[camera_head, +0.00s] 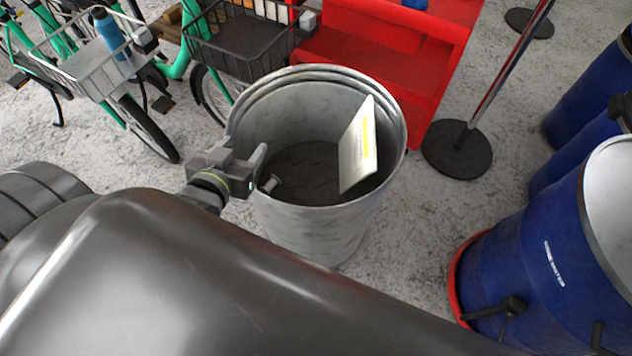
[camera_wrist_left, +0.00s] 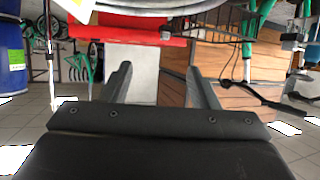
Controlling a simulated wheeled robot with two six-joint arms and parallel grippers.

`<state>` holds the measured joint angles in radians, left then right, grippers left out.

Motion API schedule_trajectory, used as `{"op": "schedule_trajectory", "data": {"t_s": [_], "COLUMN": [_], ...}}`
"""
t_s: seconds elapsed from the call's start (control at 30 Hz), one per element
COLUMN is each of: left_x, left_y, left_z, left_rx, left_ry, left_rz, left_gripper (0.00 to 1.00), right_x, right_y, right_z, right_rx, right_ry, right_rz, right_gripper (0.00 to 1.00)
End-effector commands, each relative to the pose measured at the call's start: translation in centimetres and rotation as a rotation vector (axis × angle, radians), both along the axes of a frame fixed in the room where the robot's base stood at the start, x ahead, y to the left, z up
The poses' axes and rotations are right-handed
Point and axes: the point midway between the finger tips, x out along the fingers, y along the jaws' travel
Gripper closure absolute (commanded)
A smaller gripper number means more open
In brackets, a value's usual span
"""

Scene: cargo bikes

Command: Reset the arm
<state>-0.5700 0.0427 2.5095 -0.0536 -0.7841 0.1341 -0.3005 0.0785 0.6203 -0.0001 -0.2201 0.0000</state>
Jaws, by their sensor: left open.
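My left gripper (camera_head: 262,170) is at the left rim of a grey metal bin (camera_head: 315,225) in the head view. Its jaws are open, and I see nothing held between them. In the left wrist view its two fingers (camera_wrist_left: 158,88) stand apart with an empty gap. A white card or booklet with a yellow strip (camera_head: 358,148) leans inside the bin against its right wall. My right gripper is not in either view.
Green bikes with baskets (camera_head: 245,40) stand at the back left, one basket holding a blue bottle (camera_head: 108,32). A red box (camera_head: 385,50) is behind the bin. A post on a black round base (camera_head: 456,148) and blue barrels (camera_head: 530,260) stand to the right.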

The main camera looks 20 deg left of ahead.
Motion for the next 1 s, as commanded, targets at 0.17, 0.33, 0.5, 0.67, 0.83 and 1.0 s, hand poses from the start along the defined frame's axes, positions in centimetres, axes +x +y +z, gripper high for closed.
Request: {"op": "schedule_trajectory", "data": {"t_s": [0.17,0.33,0.5,0.67,0.83,1.0], "left_x": [0.0,0.0,-0.1,-1.6,-5.0,-8.5], "left_y": [0.0,0.0,0.0,0.2,0.6,0.8], "left_z": [-0.1,0.0,-0.4,-3.1,-7.4,-10.0], "left_rx": [0.000,0.000,0.001,0.007,0.017,0.022], "left_ry": [0.000,0.000,0.018,0.177,0.460,0.689], "left_rz": [0.000,0.000,-0.001,-0.004,-0.017,-0.033], "left_gripper": [0.45,0.45,0.45,0.45,0.45,0.45], "right_x": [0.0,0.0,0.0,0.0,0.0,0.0], "right_y": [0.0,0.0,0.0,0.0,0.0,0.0], "right_z": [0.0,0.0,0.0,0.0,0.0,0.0], "right_rx": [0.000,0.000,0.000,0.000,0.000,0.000], "right_ry": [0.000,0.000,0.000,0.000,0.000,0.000], "right_rz": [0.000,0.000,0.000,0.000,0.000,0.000], "right_gripper": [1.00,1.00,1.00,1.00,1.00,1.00]}}
